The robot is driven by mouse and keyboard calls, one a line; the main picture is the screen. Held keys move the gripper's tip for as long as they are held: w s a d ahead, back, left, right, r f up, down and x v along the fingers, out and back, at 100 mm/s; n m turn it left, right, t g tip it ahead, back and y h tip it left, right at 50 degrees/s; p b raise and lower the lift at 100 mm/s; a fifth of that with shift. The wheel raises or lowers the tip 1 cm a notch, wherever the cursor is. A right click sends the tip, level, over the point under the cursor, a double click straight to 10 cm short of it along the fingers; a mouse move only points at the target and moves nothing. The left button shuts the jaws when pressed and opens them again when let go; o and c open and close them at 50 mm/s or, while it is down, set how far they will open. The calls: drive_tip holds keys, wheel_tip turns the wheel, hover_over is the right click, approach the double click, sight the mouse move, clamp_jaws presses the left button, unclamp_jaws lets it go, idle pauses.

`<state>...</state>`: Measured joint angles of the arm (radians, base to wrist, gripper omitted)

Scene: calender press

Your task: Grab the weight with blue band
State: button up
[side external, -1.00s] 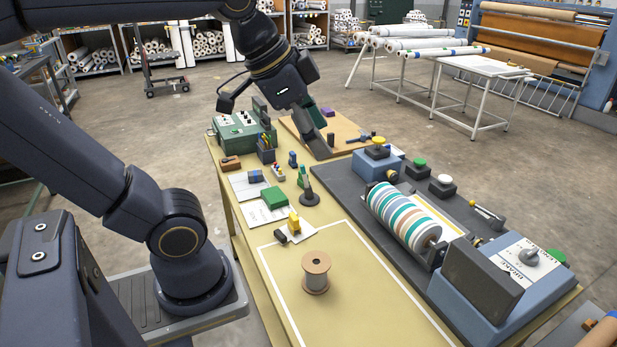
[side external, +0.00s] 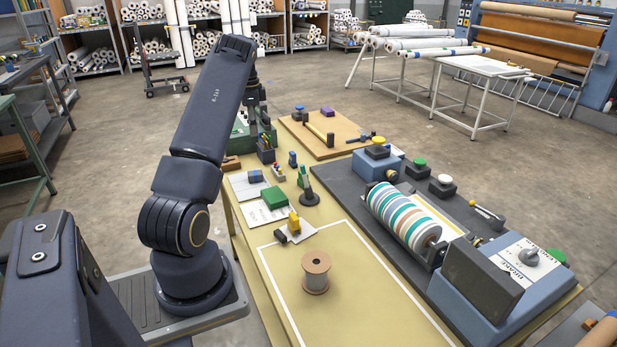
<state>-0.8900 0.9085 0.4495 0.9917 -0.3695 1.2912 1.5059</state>
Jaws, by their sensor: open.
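My gripper (side external: 258,122) hangs down at the back left of the yellow table, partly hidden behind my arm. It is close to the green control box and the tool cup, and its fingers are hard to make out. A small dark piece with blue (side external: 292,158) stands near the table's middle left and may be the weight with the blue band; it is too small to be sure. A dark piece with a blue top (side external: 299,110) stands on the wooden board (side external: 345,128) and could also be it. My gripper is apart from both.
A cup of tools (side external: 266,151), a green block (side external: 274,197), a blue block (side external: 255,176) and a dark stand (side external: 309,196) crowd the left side. A spool (side external: 316,272) stands in front. The striped roller press (side external: 405,215) fills the right.

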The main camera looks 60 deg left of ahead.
wheel_tip(320, 180, down, 2)
drive_tip(key=s, duration=0.2)
hover_over(255, 172)
drive_tip(key=s, duration=0.1)
drive_tip(key=f, duration=1)
drive_tip(key=shift+d+f, duration=0.1)
drive_tip(key=shift+d, duration=0.3)
drive_tip(key=f, duration=0.4)
drive_tip(key=w+f, duration=0.1)
drive_tip(key=shift+a+f, duration=0.2)
drive_tip(key=shift+f, duration=0.2)
clamp_jaws()
drive_tip(key=shift+r, duration=0.1)
